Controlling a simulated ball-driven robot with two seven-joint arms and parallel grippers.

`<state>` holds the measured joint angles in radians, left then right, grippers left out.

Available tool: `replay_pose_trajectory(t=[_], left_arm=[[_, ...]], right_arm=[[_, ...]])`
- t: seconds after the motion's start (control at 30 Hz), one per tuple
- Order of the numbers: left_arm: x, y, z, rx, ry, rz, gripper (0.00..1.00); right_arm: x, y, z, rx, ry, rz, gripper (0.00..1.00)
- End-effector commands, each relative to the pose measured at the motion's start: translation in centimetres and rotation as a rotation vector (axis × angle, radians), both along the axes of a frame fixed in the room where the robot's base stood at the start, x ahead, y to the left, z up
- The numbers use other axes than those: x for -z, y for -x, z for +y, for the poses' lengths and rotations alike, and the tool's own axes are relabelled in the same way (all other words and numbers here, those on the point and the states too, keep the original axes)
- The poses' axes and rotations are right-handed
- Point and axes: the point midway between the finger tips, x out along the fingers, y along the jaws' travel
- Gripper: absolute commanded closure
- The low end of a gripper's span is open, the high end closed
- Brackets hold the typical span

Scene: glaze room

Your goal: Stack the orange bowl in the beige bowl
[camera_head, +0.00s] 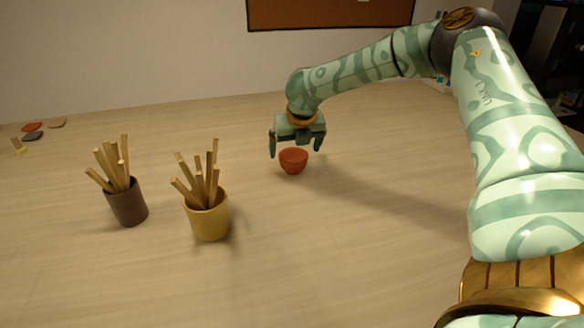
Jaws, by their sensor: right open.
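The orange bowl (293,163), small and red-orange, stands upright on the table at the middle of the head view. My right gripper (295,148) is open just above it, pointing down, with one finger toward each side of the bowl. The fingers do not appear to grip it; whether one touches the rim I cannot tell. I see no beige bowl in this view. My left gripper is out of view.
A dark brown cup (127,207) and a yellow cup (208,221), each with several wooden sticks, stand to the left on the wooden table (330,260). Small coloured chips (33,127) lie at the far left. The table's front middle is clear.

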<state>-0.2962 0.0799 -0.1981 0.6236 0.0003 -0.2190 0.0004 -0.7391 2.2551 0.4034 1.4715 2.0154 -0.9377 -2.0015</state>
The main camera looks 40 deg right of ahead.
Motion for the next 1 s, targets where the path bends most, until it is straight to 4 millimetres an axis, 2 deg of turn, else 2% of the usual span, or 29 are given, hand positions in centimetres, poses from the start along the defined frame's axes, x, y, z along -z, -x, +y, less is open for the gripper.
replay_pose_trajectory(t=[0.13, 0.4, 0.67, 0.7, 0.87, 1.0], left_arm=[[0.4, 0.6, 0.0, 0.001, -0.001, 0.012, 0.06], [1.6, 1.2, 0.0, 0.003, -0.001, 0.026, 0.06], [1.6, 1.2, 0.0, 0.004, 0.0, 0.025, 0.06], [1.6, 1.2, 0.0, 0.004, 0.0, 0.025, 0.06], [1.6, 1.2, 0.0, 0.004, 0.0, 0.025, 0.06], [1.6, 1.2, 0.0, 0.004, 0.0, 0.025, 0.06]], right_arm=[[1.1, -0.4, -0.2, -0.001, 0.001, 0.001, 0.04], [5.1, -1.7, -1.0, 0.001, 0.002, 0.002, 0.04], [5.2, -1.9, -1.1, 0.0, 0.001, -0.002, 0.04], [5.2, -1.9, -1.1, 0.0, 0.001, -0.002, 0.07], [5.2, -1.9, -1.1, 0.0, 0.0, -0.001, 0.51], [5.2, -1.9, -1.1, 0.0, 0.0, -0.001, 0.54]])
